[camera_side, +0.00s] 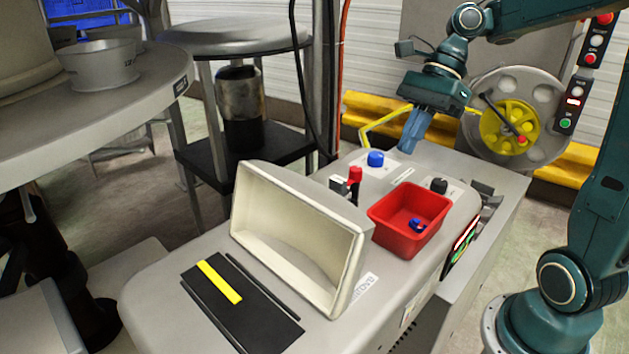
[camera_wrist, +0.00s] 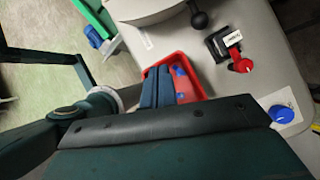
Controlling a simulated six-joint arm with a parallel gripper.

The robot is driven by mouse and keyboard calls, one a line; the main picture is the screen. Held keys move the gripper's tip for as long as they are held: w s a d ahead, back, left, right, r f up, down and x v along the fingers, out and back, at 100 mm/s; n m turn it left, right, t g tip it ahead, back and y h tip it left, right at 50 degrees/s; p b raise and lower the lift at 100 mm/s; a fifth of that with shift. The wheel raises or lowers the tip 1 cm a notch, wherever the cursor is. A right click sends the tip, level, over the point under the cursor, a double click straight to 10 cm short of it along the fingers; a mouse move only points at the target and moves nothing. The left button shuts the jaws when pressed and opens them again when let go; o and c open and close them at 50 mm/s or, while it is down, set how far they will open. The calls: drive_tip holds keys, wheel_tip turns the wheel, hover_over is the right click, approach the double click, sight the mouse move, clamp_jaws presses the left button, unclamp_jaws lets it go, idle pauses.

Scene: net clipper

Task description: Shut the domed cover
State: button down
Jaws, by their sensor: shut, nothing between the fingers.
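The domed cover appears to be the cream, hollow hood (camera_side: 300,235) in the side view. It stands tilted up with its open inside facing the front left, beside a black plate (camera_side: 240,305). In the wrist view its grey edge (camera_wrist: 140,10) shows at the top, with a black ball knob (camera_wrist: 198,18) beside it. My gripper (camera_side: 408,147) is shut and empty, above the machine's far part, well apart from the cover. In the wrist view its blue fingers (camera_wrist: 167,72) overlap the red tray.
A red tray (camera_side: 385,235) with a small blue item stands right of the cover. A red switch (camera_side: 354,175), a blue knob (camera_side: 375,158) and a black knob (camera_side: 438,186) stick up nearby. A round table (camera_side: 100,125) stands left.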

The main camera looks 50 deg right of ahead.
drive_tip(key=shift+a+f, duration=0.1)
drive_tip(key=w+a+f, duration=0.2)
drive_tip(key=a+f, duration=0.5)
drive_tip(key=a, duration=0.1)
drive_tip(key=shift+a, duration=0.3)
idle(0.6)
drive_tip(key=shift+a, duration=0.15)
idle(0.5)
drive_tip(key=shift+a+r+h, duration=0.15)
drive_tip(key=shift+r+h, duration=0.05)
drive_tip(key=shift+h, duration=0.3)
drive_tip(key=shift+a+r+h, duration=0.3)
drive_tip(key=shift+a+h, duration=0.05)
drive_tip(key=shift+h, duration=0.05)
